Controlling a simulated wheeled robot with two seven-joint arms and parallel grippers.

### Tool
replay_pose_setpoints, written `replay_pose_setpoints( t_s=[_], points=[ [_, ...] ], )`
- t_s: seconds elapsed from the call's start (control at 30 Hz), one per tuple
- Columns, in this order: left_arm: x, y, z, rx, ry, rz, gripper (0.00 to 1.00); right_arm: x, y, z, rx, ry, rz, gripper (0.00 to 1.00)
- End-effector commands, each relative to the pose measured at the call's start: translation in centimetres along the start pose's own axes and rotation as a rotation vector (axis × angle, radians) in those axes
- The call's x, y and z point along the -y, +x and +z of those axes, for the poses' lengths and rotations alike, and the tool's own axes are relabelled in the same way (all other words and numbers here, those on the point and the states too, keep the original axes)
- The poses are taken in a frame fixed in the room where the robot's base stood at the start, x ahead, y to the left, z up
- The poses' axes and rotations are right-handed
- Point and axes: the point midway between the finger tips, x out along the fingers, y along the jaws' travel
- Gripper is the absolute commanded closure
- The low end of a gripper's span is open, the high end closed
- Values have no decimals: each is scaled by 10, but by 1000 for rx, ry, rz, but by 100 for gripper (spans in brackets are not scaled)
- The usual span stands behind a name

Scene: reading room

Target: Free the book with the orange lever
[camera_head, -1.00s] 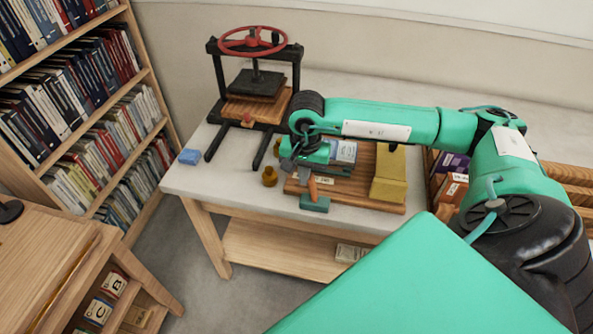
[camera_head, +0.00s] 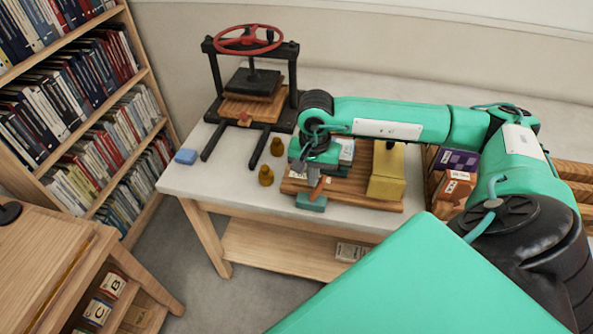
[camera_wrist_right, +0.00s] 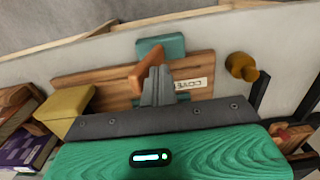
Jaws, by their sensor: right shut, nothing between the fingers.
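The orange lever (camera_head: 319,188) sits by a teal block (camera_head: 311,201) at the front edge of a wooden board (camera_head: 355,198) on the table. It also shows in the right wrist view (camera_wrist_right: 146,76), tilted. My right gripper (camera_wrist_right: 158,86) is shut and empty; its tips are right beside the lever, and I cannot tell whether they touch. In the head view the gripper (camera_head: 314,173) hides much of the board's left part. A pale book-like edge (camera_head: 347,151) shows behind it. A yellow block (camera_head: 387,172) stands on the board's right side. My left gripper is out of view.
A black press with a red wheel (camera_head: 248,40) stands at the table's back left. Boxes (camera_head: 455,187) stand right of the board. A bookshelf is at the far left.

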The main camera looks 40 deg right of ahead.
Motion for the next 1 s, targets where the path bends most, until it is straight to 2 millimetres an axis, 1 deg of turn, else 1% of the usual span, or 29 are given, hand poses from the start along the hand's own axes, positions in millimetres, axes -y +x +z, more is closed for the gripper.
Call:
replay_pose_setpoints(
  t_s=[0.03,0.27,0.63,0.77,1.0],
  points=[
    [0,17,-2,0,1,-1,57,0,17,0,1,1,3,100],
    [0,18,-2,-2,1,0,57,3,14,0,-1,-1,-6,100],
    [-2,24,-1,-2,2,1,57,18,13,0,-2,-2,-11,100],
    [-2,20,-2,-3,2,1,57,18,6,0,-3,-2,-11,100],
    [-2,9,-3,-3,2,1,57,18,-19,0,-3,-2,-13,100]
  ],
)
